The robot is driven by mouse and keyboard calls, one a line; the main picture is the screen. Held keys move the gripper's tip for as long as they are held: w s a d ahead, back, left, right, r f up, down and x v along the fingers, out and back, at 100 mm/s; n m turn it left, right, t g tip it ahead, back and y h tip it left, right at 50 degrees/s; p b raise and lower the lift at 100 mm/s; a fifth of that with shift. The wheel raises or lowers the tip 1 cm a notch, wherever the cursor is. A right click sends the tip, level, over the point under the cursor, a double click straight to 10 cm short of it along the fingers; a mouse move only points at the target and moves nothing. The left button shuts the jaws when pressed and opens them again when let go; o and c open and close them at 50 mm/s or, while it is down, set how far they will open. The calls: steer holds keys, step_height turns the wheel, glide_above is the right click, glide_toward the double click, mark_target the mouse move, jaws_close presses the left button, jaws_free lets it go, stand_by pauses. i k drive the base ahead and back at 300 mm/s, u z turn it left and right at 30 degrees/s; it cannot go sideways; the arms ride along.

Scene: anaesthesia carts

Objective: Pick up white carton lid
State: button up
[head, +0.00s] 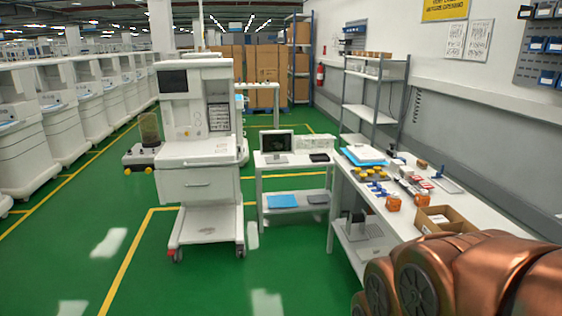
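A flat white piece (366,153) lies on a blue sheet (351,159) at the far end of the long white workbench (445,205) on the right. It may be the white carton lid, but it is too small to tell. An open brown cardboard box (462,225) stands near the front of the workbench with something pale inside. Copper-coloured links of my arm fill the lower right corner and hide the near end of the workbench. My gripper is not in view.
Yellow parts (371,168), orange pieces (393,203) and blue parts (375,188) crowd the workbench. A white anaesthesia cart (198,185) stands left of centre. Green floor (285,270) is clear ahead.

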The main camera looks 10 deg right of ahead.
mark_target(363, 153)
steer(key=z, duration=0.05)
steer(key=i, duration=4.15)
steer(key=z, duration=0.1)
